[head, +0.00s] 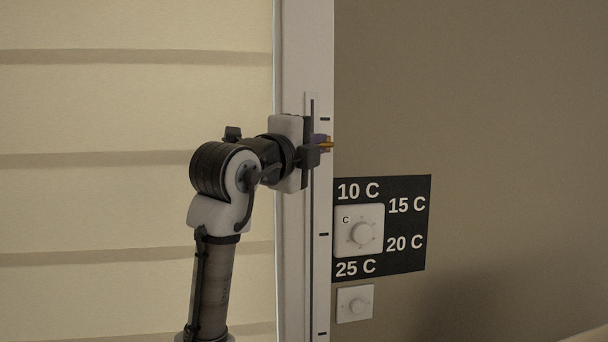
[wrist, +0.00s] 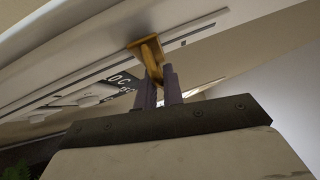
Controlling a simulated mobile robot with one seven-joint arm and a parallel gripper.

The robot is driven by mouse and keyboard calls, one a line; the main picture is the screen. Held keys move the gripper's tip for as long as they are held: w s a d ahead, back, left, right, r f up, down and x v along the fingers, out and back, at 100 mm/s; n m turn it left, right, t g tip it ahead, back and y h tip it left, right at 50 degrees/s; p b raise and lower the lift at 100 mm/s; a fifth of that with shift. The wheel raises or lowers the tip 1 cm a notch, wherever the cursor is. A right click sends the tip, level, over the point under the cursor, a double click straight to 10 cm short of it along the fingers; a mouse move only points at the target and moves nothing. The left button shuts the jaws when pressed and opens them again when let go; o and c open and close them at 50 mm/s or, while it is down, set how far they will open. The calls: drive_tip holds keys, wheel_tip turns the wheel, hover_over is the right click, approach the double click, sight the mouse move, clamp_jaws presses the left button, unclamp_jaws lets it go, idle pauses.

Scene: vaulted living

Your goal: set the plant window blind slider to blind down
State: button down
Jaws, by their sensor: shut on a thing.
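The blind slider is a brass-coloured knob (head: 328,145) on a vertical track (head: 311,240) in the white window frame. In the head view the knob stands a little below the upper tick mark and well above the middle one. My gripper (head: 320,143) is shut on the knob, reaching it from the left. In the wrist view the knob (wrist: 146,50) sits between the two purple-grey fingers (wrist: 160,88), its plate against the frame. The cream blind (head: 120,110) with horizontal folds fills the left of the head view. My gripper hides part of the track.
Right of the frame, a black panel (head: 405,261) with temperature labels carries a white dial (head: 362,233). A smaller white dial (head: 356,303) is below it. Bare brown wall lies further right. Green leaves (wrist: 16,172) show at the wrist view's lower left.

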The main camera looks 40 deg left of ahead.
drive_tip(key=shift+r+p, duration=0.65)
drive_tip(key=shift+r, duration=2.05)
drive_tip(key=shift+s+r, duration=0.1)
drive_tip(key=c, duration=1.6)
unclamp_jaws()
drive_tip(key=shift+c, duration=0.2)
drive_tip(key=shift+o, duration=0.6)
drive_tip(key=shift+f, duration=0.2)
drive_tip(key=shift+s+f, duration=0.1)
drive_tip(key=shift+s, duration=0.1)
drive_tip(key=s+f+b, duration=0.1)
drive_tip(key=s+b, duration=0.4)
drive_tip(key=s, duration=0.8)
drive_tip(key=shift+d+f+b, duration=0.15)
drive_tip(key=shift+d+b, duration=0.15)
